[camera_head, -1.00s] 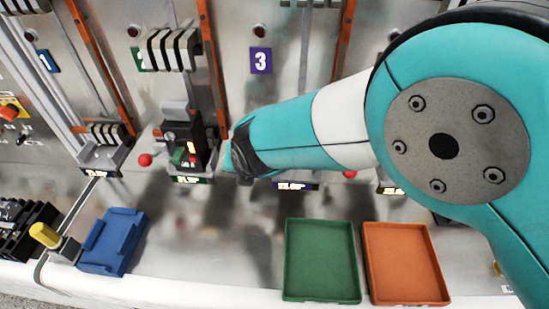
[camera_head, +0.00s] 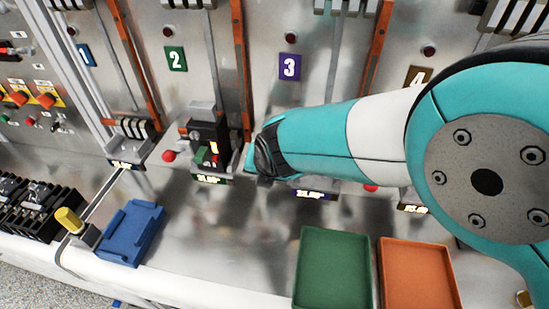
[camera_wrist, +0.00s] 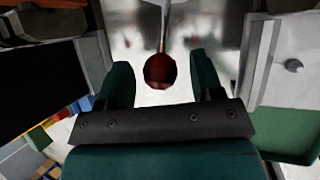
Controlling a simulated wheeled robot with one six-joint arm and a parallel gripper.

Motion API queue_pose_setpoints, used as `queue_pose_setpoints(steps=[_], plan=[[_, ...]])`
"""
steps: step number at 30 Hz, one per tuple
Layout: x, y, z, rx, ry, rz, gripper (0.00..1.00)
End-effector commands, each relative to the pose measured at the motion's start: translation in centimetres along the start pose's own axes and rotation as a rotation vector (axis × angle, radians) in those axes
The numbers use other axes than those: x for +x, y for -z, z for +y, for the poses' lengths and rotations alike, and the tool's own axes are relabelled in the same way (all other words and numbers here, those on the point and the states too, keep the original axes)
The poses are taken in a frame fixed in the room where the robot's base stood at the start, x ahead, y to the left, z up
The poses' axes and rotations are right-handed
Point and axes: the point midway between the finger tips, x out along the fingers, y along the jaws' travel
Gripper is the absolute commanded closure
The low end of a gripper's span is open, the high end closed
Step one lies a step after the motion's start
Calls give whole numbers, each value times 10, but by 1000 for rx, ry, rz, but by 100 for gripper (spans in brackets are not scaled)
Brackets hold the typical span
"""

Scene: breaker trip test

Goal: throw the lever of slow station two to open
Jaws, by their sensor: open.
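Station two carries a green "2" label (camera_head: 175,59). Below it stands a black breaker (camera_head: 208,135) with a small lit yellow strip, in a grey holder. Station two's ribbed grey block (camera_head: 188,3) is at the top edge of the head view. My gripper (camera_head: 258,163) is just right of this breaker, its fingers mostly hidden by my arm. In the wrist view my gripper (camera_wrist: 160,82) is open, with a dark red lever ball (camera_wrist: 160,71) on a thin rod between its fingers. Contact cannot be told. This ball is hidden in the head view.
A blue tray (camera_head: 133,232), a green tray (camera_head: 333,270) and an orange tray (camera_head: 420,275) lie in front. Bare bench lies between the blue and green trays.

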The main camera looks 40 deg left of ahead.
Motion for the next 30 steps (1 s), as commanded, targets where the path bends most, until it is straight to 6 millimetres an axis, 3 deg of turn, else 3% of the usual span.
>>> queue_pose_setpoints(steps=[8,21,30], plan=[[-25,1,0,0,-2,-2,40],[-129,1,0,0,-4,-4,40],[-170,0,0,0,-1,0,40]])
